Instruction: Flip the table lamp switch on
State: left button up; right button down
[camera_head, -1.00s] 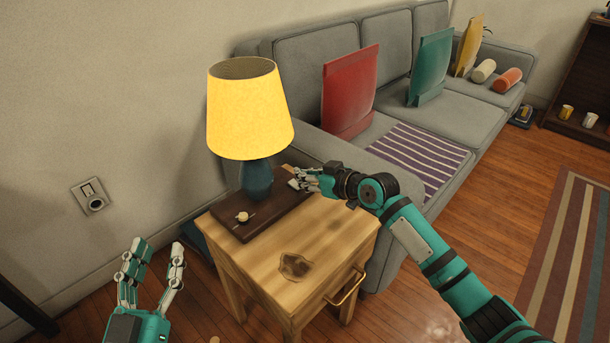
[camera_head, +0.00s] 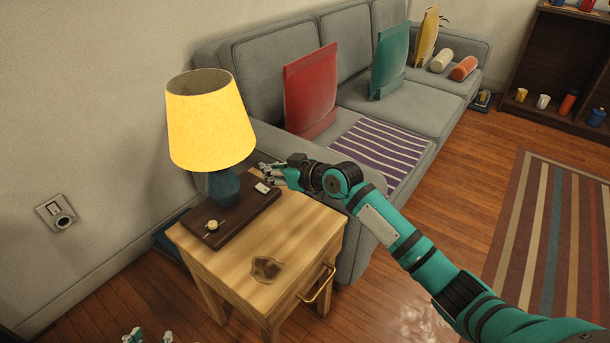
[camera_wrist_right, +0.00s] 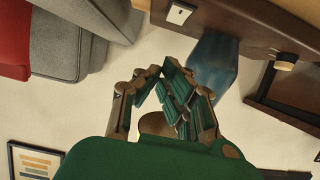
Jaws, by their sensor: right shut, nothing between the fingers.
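The table lamp has a bright yellow shade (camera_head: 210,125) and a blue body (camera_head: 223,187) on a dark brown base (camera_head: 236,222). A small white rocker switch (camera_head: 262,188) is on the base's right end; a pale round knob (camera_head: 212,226) is at its front left. In the right wrist view, the switch (camera_wrist_right: 179,13) is at the top, beside the lamp body (camera_wrist_right: 212,62). My right gripper (camera_head: 267,173) is shut and empty, just behind the switch, apart from it as far as I can tell. My left gripper (camera_head: 149,337) shows only its separated fingertips at the bottom edge.
The base stands on a wooden side table (camera_head: 300,235) with a dark stain and a drawer handle. A grey sofa (camera_head: 265,85) stands close behind and right. A wall socket (camera_head: 58,214) is at the left. The table's front is clear.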

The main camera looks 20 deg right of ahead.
pick_arm(q)
jog(key=s+a+f+g+y+p, duration=0.1)
jog(key=s+a+f+g, duration=0.1)
jog(key=s, duration=0.3)
jog(key=s+a+f+g+y+p, duration=0.1)
jog(key=s+f+g, duration=0.2)
jog(key=s+g, duration=0.2)
jog(key=shift+s+a+f, duration=0.35)
jog(key=shift+s, duration=0.45)
pick_arm(e)
jog(key=f+v, duration=0.1)
jog(key=v, duration=0.9)
jog(key=shift+s+d+f, duration=0.2)
jog(key=shift+s+f, duration=0.05)
jog(key=shift+f, duration=0.05)
